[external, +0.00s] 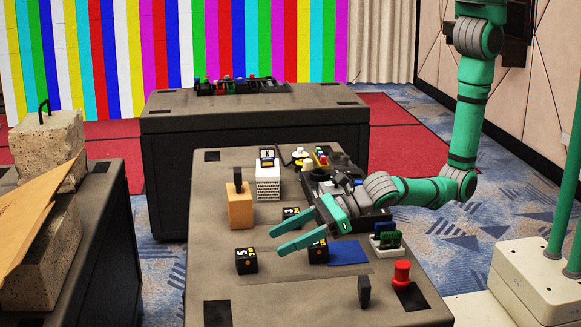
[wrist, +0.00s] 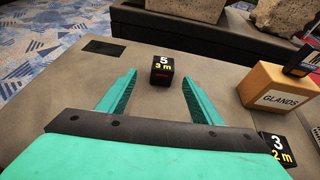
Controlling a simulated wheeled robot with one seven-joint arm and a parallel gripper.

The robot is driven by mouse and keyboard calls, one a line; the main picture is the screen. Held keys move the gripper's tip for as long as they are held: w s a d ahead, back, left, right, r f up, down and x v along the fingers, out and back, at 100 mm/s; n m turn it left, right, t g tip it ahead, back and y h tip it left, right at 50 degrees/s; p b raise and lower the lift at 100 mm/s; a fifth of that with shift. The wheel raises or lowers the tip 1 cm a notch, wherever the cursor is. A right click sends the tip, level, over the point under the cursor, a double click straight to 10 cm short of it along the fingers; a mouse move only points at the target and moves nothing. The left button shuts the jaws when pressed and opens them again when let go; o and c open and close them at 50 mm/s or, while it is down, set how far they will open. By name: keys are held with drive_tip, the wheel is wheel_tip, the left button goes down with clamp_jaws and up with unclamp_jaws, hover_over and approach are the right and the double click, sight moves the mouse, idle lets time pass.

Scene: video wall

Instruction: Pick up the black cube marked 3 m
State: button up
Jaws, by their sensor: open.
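The black cube marked 3 m (wrist: 162,73) shows in the wrist view with a 5 on its top and yellow "3 m" below. It sits on the table between the lines of my fingers, just past the fingertips. In the external view this cube (external: 246,261) stands left of my gripper (external: 274,241). My gripper is open and empty, its two green fingers spread and pointing toward the cube. It also shows in the wrist view (wrist: 160,80). A second black cube marked 3 and 2 m (wrist: 279,148) is at lower right there. A third black cube (external: 318,252) is near my fingers, partly hidden.
A wooden box labelled GLANDS (wrist: 284,97) stands right of the cube in the wrist view. A blue mat (external: 349,253), a red knob-shaped piece (external: 401,272) and a dark upright piece (external: 364,291) are on the near table. The table left of the cube is clear.

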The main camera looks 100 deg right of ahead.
sight(252, 252)
drive_tip(key=x, duration=0.9)
drive_tip(key=shift+w+d, duration=0.3)
drive_tip(key=shift+w, duration=0.1)
drive_tip(key=c, duration=1.2)
